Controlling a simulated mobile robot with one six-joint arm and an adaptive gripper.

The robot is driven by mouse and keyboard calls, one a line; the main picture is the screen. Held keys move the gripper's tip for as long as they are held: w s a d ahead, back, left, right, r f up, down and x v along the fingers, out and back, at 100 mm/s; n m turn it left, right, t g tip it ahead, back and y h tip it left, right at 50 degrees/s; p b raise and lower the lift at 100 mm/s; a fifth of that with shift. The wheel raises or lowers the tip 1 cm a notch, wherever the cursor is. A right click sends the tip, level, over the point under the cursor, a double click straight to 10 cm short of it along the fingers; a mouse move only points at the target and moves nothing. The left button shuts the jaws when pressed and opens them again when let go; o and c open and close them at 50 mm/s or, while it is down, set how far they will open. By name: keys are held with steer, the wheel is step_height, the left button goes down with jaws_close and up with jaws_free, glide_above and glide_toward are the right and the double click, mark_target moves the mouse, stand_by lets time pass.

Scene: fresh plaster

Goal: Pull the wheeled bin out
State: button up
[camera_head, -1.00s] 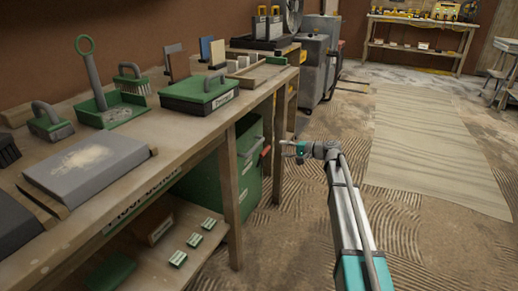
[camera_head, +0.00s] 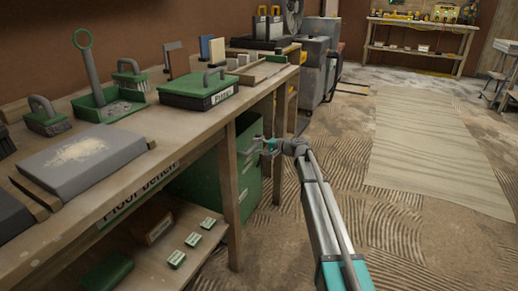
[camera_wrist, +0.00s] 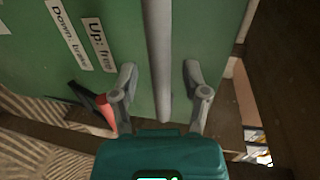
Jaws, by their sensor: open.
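The green wheeled bin (camera_head: 247,175) stands under the workbench, partly hidden by a bench leg and my arm. Its green face (camera_wrist: 60,45) fills much of the wrist view. A grey bar handle (camera_wrist: 158,50) runs across that face. My gripper (camera_head: 264,144) is at the bin's front, and its two fingers (camera_wrist: 160,75) are open, one on each side of the bar, with gaps visible. A dark lever with a red end (camera_wrist: 103,108) is close by the left finger. Labels (camera_wrist: 97,43) read "Up: free" and "Down: brake". The bin's wheels are not visible.
The workbench (camera_head: 190,135) with its legs (camera_head: 230,200) and lower shelf (camera_head: 215,245) borders the bin. Tools and green boxes lie on top. Open floor (camera_head: 280,245) is to the right, with a pale sheet (camera_head: 435,150) further off. Grey machines (camera_head: 315,70) stand beyond.

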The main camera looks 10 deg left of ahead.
steer(key=shift+w+a, duration=0.15)
steer(key=shift+a, duration=0.3)
steer(key=shift+c, duration=0.2)
jaws_close()
